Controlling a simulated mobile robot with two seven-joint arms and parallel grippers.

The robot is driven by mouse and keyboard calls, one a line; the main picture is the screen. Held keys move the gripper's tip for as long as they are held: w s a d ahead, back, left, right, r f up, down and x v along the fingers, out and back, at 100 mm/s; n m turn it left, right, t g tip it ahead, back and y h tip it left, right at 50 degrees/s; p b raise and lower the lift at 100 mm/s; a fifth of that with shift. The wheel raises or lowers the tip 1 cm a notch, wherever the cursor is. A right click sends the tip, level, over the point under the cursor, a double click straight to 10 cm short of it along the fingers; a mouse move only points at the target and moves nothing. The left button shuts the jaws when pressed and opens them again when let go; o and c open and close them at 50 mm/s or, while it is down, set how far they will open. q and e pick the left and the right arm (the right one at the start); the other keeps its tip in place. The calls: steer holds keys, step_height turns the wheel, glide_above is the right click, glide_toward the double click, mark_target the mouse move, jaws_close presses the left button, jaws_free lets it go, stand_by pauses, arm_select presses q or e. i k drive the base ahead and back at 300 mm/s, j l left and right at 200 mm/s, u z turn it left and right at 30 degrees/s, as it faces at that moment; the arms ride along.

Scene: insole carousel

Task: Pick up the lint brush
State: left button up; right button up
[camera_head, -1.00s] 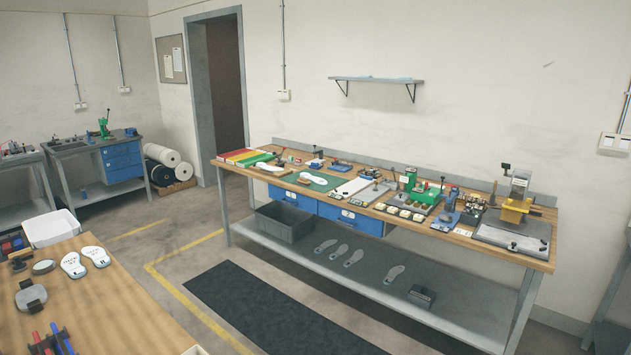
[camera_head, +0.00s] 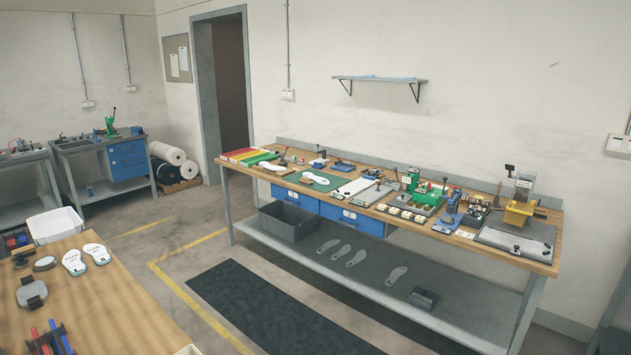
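I cannot single out the lint brush for certain. A long workbench (camera_head: 455,231) against the wall carries many small tools, also too small to tell apart. Neither of my grippers is in view.
Two white insoles (camera_head: 74,262) lie on the near table, beside a white bin (camera_head: 55,225). A dark mat (camera_head: 270,305) covers the floor before the long bench. Its lower shelf holds a grey crate (camera_head: 289,222). The floor between the tables is clear.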

mark_target(306, 180)
steer(key=i+l+z, duration=0.35)
steer(key=i, duration=0.15)
steer(key=i+l+z, duration=0.15)
steer(key=i+z, duration=0.2)
steer(key=i, duration=0.15)
steer(key=i+z, duration=0.35)
steer(key=i, duration=0.2)
steer(key=i+j+u, duration=0.1)
steer(key=i+u, duration=0.7)
steer(key=i+l+u, duration=0.2)
steer(key=i+u, duration=0.25)
steer(key=i+j+u, duration=0.2)
steer(key=i+u, duration=0.95)
steer(key=i+j+z, duration=0.25)
steer(key=i+z, duration=0.2)
steer(key=i+j+z, duration=0.4)
steer(key=i, duration=0.2)
steer(key=i+j+z, duration=0.2)
steer(key=z, duration=0.15)
steer(key=i+j+z, duration=0.15)
steer(key=j+z, duration=0.2)
steer(key=i+j+z, duration=0.15)
steer(key=j+z, duration=0.2)
steer(key=i+j+z, duration=0.5)
steer(key=j+z, duration=0.15)
steer(key=j, duration=0.15)
